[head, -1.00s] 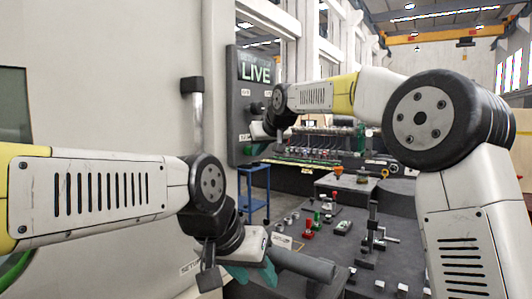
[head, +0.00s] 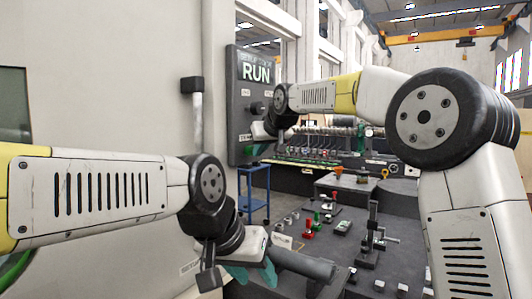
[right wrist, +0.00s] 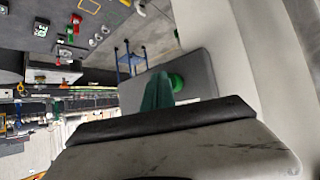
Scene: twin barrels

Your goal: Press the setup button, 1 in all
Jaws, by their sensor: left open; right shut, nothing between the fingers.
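The dark grey wall panel (head: 243,115) has a lit screen (head: 256,73) reading RUN, with a dark knob below it. My right gripper (head: 257,149) is at the panel's lower part, with its fingers shut and empty. In the right wrist view, the green fingertips (right wrist: 158,92) are beside a round green button (right wrist: 177,82) on the panel's face. I cannot tell whether they touch it. My left gripper (head: 250,274) is open near that label, apart from the panel.
A grey cylindrical bar (head: 305,264) lies beside my left gripper. A dark bench (head: 335,240) with several small fixtures and a red piece (head: 309,230) is at the right. A blue trolley (head: 254,195) stands below the panel. A grey vertical handle (head: 197,110) is on the pale wall.

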